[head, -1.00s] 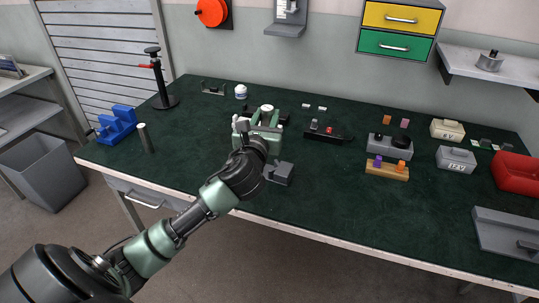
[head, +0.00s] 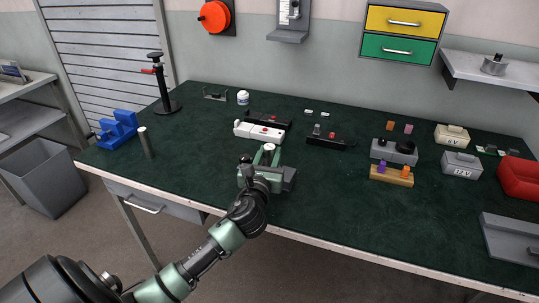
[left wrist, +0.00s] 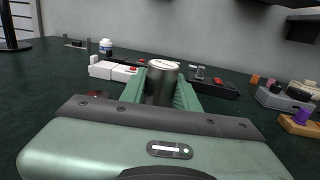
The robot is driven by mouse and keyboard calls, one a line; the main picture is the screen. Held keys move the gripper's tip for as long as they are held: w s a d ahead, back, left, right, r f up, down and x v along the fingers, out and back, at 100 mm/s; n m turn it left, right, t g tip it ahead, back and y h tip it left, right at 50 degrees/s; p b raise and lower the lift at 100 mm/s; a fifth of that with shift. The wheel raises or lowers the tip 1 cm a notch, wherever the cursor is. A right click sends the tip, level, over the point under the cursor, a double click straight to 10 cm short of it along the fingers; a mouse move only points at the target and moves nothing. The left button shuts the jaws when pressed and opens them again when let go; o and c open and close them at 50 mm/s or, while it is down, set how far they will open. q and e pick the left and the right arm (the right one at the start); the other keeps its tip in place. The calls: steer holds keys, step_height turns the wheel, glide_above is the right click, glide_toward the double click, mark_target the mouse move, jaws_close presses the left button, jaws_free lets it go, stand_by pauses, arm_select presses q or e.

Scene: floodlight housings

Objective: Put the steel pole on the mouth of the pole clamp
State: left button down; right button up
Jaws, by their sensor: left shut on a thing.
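My left gripper (head: 262,174) is shut on a dark steel cylinder with a pale round top, which I take to be the steel pole (head: 269,147). It stands upright between the green fingers in the left wrist view (left wrist: 161,86). Its lower end is hidden by the gripper. A dark grey block (head: 290,178), perhaps the pole clamp, sits right behind and beside the gripper near the table's front edge. Its mouth is hidden, and I cannot tell whether the pole touches it. My right gripper is not in view.
A white box with a red button (head: 258,131) lies just behind the gripper. Black switch boxes (head: 325,139) lie right of centre. Table room left of the gripper is clear.

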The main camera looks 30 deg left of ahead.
arm_select(q)
steer(key=shift+f, duration=0.1)
steer(key=c, duration=1)
jaws_free()
steer(key=shift+c, duration=0.2)
steer(key=shift+s+d, duration=0.2)
steer(key=shift+s, duration=0.1)
steer(key=v, duration=1.1)
steer(key=shift+s+b, duration=0.2)
steer(key=shift+b, duration=0.2)
